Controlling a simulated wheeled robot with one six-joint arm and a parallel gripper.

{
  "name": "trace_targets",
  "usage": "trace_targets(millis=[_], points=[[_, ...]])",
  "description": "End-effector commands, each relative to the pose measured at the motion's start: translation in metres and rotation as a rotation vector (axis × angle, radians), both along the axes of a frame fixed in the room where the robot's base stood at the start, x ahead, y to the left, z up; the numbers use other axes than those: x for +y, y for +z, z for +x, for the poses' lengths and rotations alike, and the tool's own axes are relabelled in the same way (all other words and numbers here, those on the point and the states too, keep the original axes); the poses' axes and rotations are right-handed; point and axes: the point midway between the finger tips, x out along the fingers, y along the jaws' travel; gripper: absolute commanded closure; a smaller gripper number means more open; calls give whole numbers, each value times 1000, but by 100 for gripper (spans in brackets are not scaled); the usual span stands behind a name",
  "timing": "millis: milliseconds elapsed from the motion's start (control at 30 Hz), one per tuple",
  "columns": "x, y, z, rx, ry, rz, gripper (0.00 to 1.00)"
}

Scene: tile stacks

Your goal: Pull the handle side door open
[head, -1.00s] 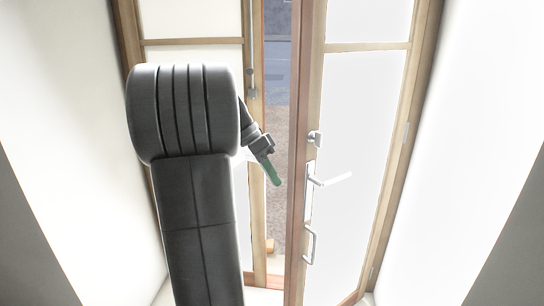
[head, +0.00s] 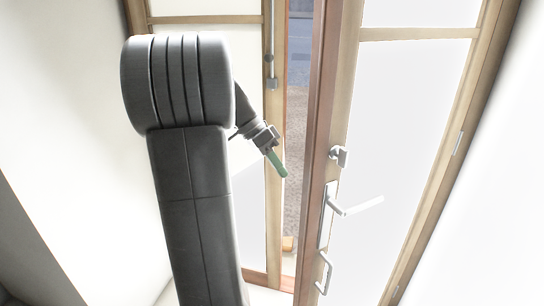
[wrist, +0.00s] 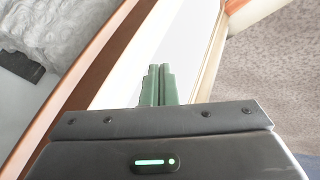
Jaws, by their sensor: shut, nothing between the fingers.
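The handle side door (head: 400,150) is wood-framed with pale panels and stands ajar on the right. It carries a lever handle (head: 355,205), a lock knob (head: 339,157) above it and a pull handle (head: 324,272) below it. My gripper (head: 283,172), with green fingers, is in front of the gap, left of the door's edge and apart from the lever. In the wrist view my gripper (wrist: 159,72) has its fingers together with nothing between them. A wooden edge (wrist: 80,75) runs diagonally left of the fingers.
The other door leaf (head: 208,80) stands on the left behind my arm, with a vertical bolt (head: 270,60). Grey ground (head: 296,150) shows through the gap. Pale walls (head: 60,110) flank the doorway on both sides.

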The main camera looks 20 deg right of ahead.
Motion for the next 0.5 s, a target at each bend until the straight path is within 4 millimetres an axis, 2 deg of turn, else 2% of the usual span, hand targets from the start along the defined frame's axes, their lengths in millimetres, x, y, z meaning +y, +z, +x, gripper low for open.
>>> trace_targets(millis=[200, 300, 500], points=[[-22, -37, -18, 2, -3, 1, 100], [-25, -33, -35, -1, -2, 0, 100], [-29, -34, -52, 0, -1, 0, 100]])
